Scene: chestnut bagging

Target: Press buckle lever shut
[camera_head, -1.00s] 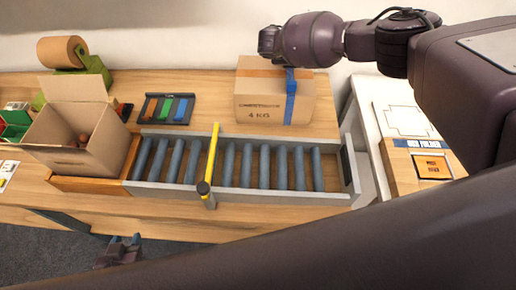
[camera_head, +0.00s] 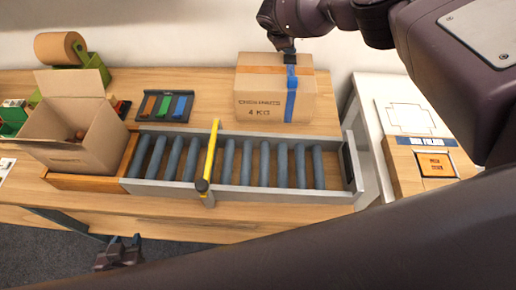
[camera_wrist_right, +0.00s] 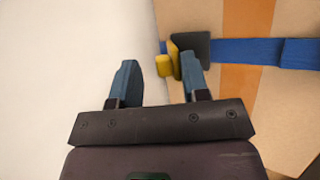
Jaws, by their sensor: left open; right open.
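A closed cardboard box (camera_head: 262,98) marked "4 KG" stands at the back of the workbench. A blue strap (camera_head: 291,98) runs over its top and down its front. The black buckle (camera_wrist_right: 203,47) sits on the strap, with a yellow lever (camera_wrist_right: 174,58) sticking out from its side. My right gripper (camera_head: 289,50) points down at the strap on the box top. In the right wrist view its fingers (camera_wrist_right: 160,80) are apart and empty, with one finger close to the lever; contact cannot be told. My left gripper (camera_head: 120,250) is open and empty in front of the bench.
A roller conveyor (camera_head: 345,197) with a yellow bar (camera_head: 211,150) across it lies before the box. An open carton (camera_head: 52,157) stands at left, near a tray of coloured strips (camera_head: 148,108) and a paper roll (camera_head: 58,47). A white table (camera_head: 375,122) stands at right.

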